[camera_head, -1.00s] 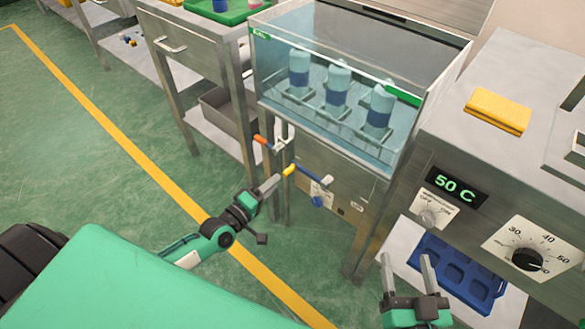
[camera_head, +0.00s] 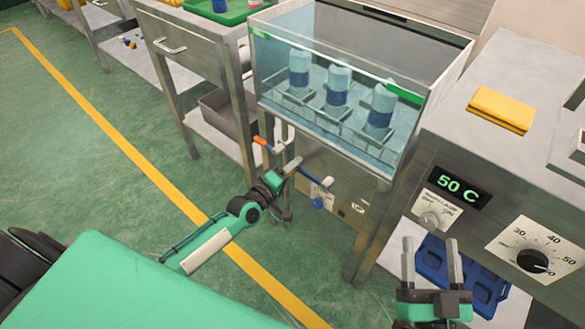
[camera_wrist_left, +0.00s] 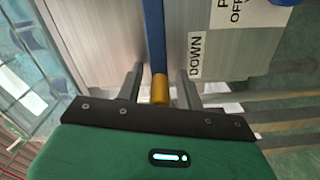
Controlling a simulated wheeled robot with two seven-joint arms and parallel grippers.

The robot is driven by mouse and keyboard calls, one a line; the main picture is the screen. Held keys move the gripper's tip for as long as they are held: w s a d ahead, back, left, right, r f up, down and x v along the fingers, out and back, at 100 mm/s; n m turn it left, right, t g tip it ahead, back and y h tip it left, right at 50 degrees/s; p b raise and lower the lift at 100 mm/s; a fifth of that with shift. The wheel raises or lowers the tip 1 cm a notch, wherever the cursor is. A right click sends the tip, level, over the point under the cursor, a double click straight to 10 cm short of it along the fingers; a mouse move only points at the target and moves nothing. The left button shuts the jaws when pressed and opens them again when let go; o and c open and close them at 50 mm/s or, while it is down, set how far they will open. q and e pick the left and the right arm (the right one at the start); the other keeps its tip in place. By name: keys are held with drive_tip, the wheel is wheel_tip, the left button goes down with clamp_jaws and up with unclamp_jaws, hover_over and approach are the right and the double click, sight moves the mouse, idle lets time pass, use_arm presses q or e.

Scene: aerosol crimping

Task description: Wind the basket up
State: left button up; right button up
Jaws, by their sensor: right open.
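A glass-sided water tank (camera_head: 385,158) stands at centre, with three blue cans (camera_head: 338,88) on the wire basket inside it. On the tank's front, a blue crank rod (camera_head: 312,180) reaches toward my left gripper (camera_head: 292,165). The left wrist view shows the blue rod (camera_wrist_left: 154,35) with its yellow grip (camera_wrist_left: 160,88) between the fingers (camera_wrist_left: 158,85), with gaps on both sides. The left gripper is open around the grip. In the head view, the left hand hides the yellow grip. My right gripper (camera_head: 431,250) is open and empty, in front of the counter at lower right.
An orange-tipped lever (camera_head: 264,143) sticks out close to my left gripper. A blue tray (camera_head: 432,262) lies behind my right gripper. A heater panel with a 50 C display (camera_head: 453,184) and dials is at right. A "DOWN" label (camera_wrist_left: 196,57) shows beside the crank.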

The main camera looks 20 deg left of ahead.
use_arm(q)
clamp_jaws()
